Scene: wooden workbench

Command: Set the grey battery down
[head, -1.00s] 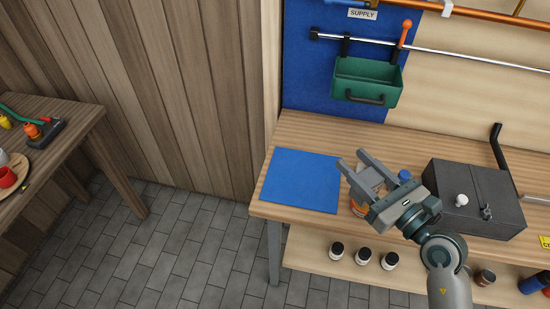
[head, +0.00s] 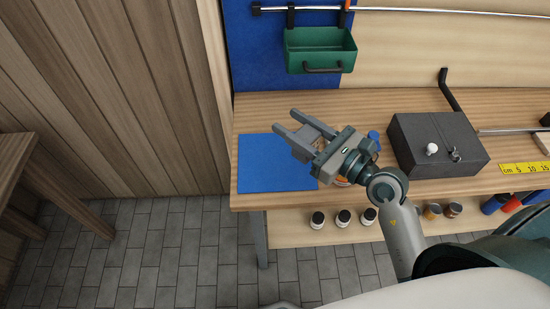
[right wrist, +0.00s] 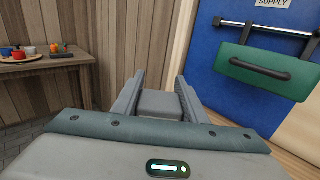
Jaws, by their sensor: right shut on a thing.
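My right gripper (head: 296,129) is shut on the grey battery (head: 311,134), a grey block between its two fingers. In the right wrist view the battery (right wrist: 160,103) sits between the fingers, its far part in sight. The gripper is over the bench's front left part, with its fingers reaching over the right part of a flat blue mat (head: 262,170). The battery looks held above the bench; its underside is hidden. My left gripper is not in view.
A black toolbox (head: 437,148) stands to the right on the wooden bench (head: 385,102). A blue-capped thing (head: 374,136) is partly hidden behind my gripper. A green bin (head: 320,50) hangs above the bench. Several jars stand on the lower shelf (head: 285,228). The mat's left part is clear.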

